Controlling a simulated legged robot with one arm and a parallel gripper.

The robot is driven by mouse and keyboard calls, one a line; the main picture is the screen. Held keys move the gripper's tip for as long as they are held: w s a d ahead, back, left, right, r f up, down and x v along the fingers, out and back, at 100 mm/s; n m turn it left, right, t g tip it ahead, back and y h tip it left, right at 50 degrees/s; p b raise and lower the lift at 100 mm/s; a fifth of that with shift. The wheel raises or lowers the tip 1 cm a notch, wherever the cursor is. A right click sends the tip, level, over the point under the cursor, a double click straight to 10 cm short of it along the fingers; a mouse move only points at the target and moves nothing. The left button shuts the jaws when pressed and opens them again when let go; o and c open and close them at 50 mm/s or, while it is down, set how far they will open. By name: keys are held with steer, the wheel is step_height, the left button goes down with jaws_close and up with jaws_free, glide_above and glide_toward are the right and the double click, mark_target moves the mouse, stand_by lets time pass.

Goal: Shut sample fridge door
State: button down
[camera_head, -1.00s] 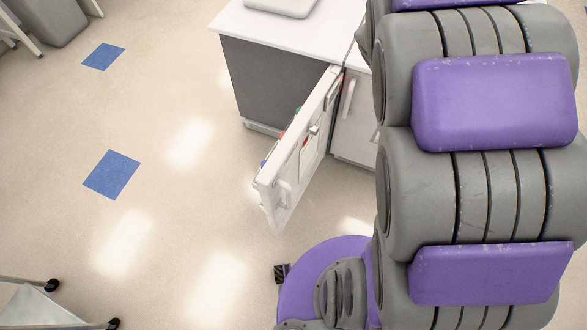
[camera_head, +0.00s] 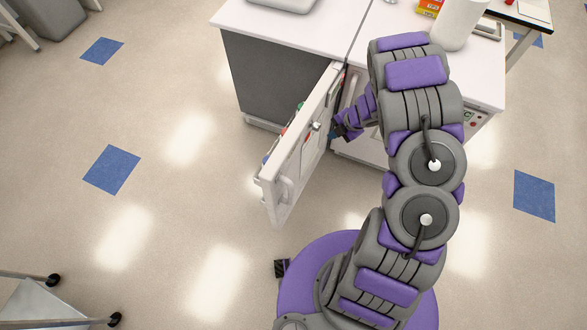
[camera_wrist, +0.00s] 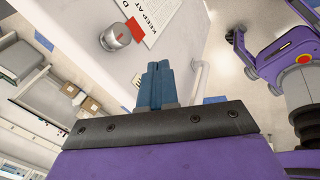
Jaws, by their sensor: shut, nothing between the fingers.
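The sample fridge door (camera_head: 292,165) is a white panel that stands wide open, jutting toward me from the white bench unit. Its face with papers and a handle (camera_head: 286,192) is turned to the right, and coloured items show along its left edge. My gripper (camera_head: 338,131) is to the right of this face, near the hinge end; the arm partly hides the area. In the wrist view my blue fingers (camera_wrist: 155,84) are together and empty. Beyond them is a white panel with a printed sheet (camera_wrist: 158,18), a red tag and a grey round knob (camera_wrist: 115,37). Contact with the door cannot be told.
A second white cabinet front (camera_head: 352,90) is right of the hinge. The bench top (camera_head: 295,28) carries a pale device, a white canister (camera_head: 458,22) and an orange box. The floor left of the door is clear. A wheeled cart (camera_head: 40,308) is at lower left.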

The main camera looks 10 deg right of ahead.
steer(key=s+a+f+n+g+y, duration=0.3)
steer(key=s+a+f, duration=0.15)
steer(key=s, duration=0.25)
steer(key=b, duration=0.2)
glide_toward(286, 175)
steer(key=shift+d+f+x, duration=0.1)
steer(key=shift+d+x, duration=0.05)
steer(key=shift+x, duration=1.2)
steer(key=shift+d+f+x, duration=0.15)
steer(key=shift+x, duration=1.25)
steer(key=shift+w, duration=0.15)
